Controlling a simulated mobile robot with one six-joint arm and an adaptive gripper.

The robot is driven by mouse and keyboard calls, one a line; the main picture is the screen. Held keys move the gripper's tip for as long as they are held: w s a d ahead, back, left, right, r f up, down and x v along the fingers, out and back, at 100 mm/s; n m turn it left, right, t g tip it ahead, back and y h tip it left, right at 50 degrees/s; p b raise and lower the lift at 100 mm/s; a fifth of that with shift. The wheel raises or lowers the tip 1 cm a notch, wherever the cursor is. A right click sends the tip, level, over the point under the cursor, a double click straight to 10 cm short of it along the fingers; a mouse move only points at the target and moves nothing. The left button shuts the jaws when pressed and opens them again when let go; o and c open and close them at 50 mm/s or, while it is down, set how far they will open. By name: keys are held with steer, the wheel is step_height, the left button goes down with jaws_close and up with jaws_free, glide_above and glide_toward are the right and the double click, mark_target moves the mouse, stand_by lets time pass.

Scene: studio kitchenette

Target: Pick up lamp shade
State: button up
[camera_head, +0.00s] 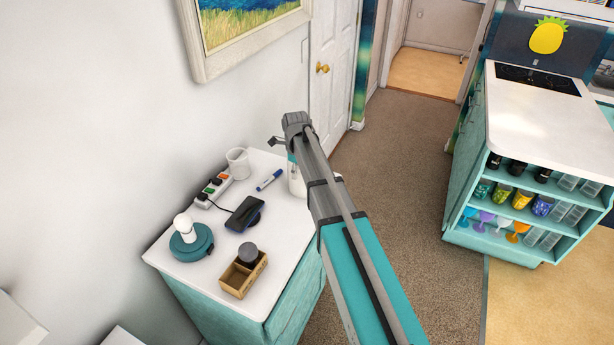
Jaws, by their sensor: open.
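A teal lamp base (191,242) with a bare white bulb stands at the left of the white-topped cabinet (285,245). A white cylindrical piece (237,163) stands upright at the back by the wall; it may be the lamp shade or a cup, I cannot tell. Another white object (296,181) is mostly hidden behind my arm near the right edge, so its shape is unclear. My gripper (274,142) is open, above the cabinet's far right part, apart from the white cylinder. My arm crosses the view from the bottom right.
A power strip (213,190), a blue marker (269,180), a dark phone on a stand (245,214) and a brown divided box (243,274) with a dark round object (248,253) occupy the cabinet top. A picture frame (245,40) hangs above. Carpet (405,150) is clear to the right.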

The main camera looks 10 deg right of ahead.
steer(key=shift+f+b, duration=0.3)
steer(key=shift+f, duration=0.3)
jaws_close()
stand_by(0.4)
